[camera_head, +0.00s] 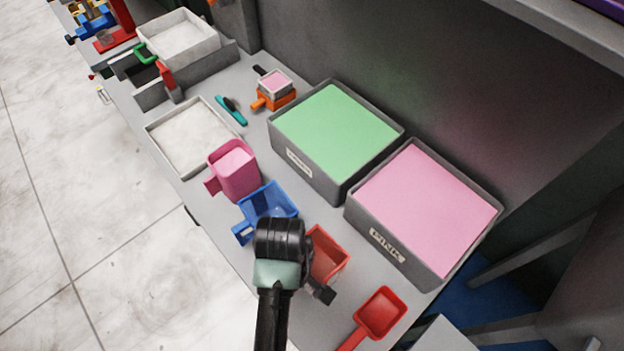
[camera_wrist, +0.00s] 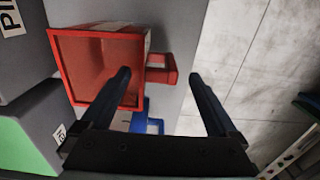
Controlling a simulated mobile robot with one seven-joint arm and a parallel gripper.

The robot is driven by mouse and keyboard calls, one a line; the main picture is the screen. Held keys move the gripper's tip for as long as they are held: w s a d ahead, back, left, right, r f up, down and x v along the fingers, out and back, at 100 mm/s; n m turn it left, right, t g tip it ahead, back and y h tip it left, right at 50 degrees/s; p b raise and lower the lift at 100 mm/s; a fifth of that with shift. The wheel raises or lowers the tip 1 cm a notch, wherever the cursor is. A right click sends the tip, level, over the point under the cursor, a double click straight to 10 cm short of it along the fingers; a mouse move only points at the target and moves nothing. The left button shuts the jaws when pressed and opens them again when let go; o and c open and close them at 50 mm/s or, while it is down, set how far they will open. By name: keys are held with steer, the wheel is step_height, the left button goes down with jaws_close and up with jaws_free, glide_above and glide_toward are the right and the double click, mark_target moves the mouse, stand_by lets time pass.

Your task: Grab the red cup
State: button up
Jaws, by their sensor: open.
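The red cup (camera_head: 328,256) is a square, open-topped cup on the table, partly hidden by my arm in the head view. In the wrist view the red cup (camera_wrist: 92,68) looks empty, and its handle (camera_wrist: 160,68) sticks out to the right. My gripper (camera_wrist: 160,75) is open. In that view one finger overlaps the cup's near right corner and the other is to the right, past the handle, over the floor. The handle appears beyond the fingertips, between their lines. I cannot tell whether a finger touches the cup. The head view hides most of my gripper behind my wrist.
A blue cup (camera_head: 268,203) stands close beside the red cup, with a pink-filled cup (camera_head: 235,172) beyond it. A red scoop (camera_head: 381,312) lies to the right. The pink bin (camera_head: 398,253) and green bin (camera_head: 310,172) stand behind. Open floor (camera_head: 100,230) is left of the table edge.

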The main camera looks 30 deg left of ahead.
steer(key=shift+f+p, duration=0.6)
steer(key=shift+f, duration=2.25)
jaws_close()
